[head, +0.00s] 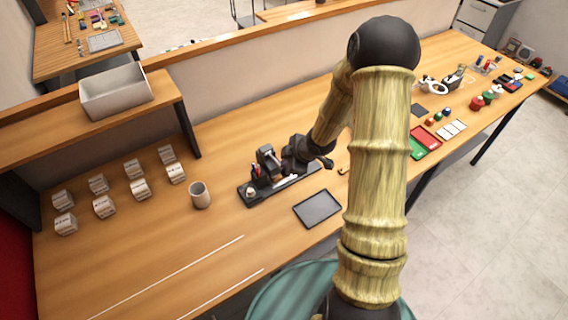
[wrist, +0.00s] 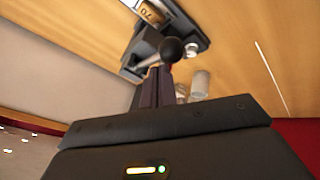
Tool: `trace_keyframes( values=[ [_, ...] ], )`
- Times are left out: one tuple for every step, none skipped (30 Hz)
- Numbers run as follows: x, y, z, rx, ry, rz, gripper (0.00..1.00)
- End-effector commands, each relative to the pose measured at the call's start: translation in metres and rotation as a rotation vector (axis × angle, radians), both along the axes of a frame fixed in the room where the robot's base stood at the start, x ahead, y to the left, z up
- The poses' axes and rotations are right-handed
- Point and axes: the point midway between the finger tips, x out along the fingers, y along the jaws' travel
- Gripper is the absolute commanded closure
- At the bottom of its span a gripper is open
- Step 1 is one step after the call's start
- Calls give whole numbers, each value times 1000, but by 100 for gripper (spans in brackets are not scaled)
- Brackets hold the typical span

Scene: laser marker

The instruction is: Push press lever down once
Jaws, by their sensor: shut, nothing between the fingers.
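The press (head: 267,158) is a dark grey upright unit on a black base plate at the middle of the table. It also shows in the wrist view (wrist: 146,42). Its lever ends in a black ball knob (wrist: 172,49), with a light metal rod running to the left. My gripper (head: 288,160) is beside the press on its right, and its dark fingers (wrist: 158,72) are shut and empty. The fingertips are just below the knob in the wrist view and overlap the rod. I cannot tell whether they touch. The lever is largely hidden in the head view.
A grey cup (head: 200,195) stands left of the press. A black tray (head: 317,208) lies in front of it. Several white labelled blocks (head: 134,169) sit at the left. A grey bin (head: 115,92) stands on a raised shelf. The front left table is mostly clear.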

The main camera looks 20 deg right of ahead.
Motion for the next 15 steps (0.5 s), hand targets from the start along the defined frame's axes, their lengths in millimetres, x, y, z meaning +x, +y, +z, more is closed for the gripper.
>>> trace_keyframes(
  values=[
    [1, 1, 5, 0, 0, 0, 100],
    [1, 1, 6, 0, 0, 0, 100],
    [1, 1, 8, 0, 0, 0, 100],
    [2, 1, 9, 0, 1, 0, 100],
    [2, 1, 11, 0, 1, 0, 100],
    [2, 1, 12, 0, 1, 0, 100],
    [3, 1, 14, 0, 1, 0, 100],
    [3, 1, 15, 0, 1, 0, 100],
    [4, 1, 17, 0, 0, 0, 100],
    [4, 1, 18, 0, 0, 0, 100],
    [4, 2, 19, 0, 0, 0, 100],
    [5, 2, 21, 0, 0, 0, 100],
    [5, 2, 22, 0, 0, 0, 100],
    [5, 2, 24, 0, 0, 0, 100],
    [6, 2, 25, 0, 0, 0, 100]
  ],
)
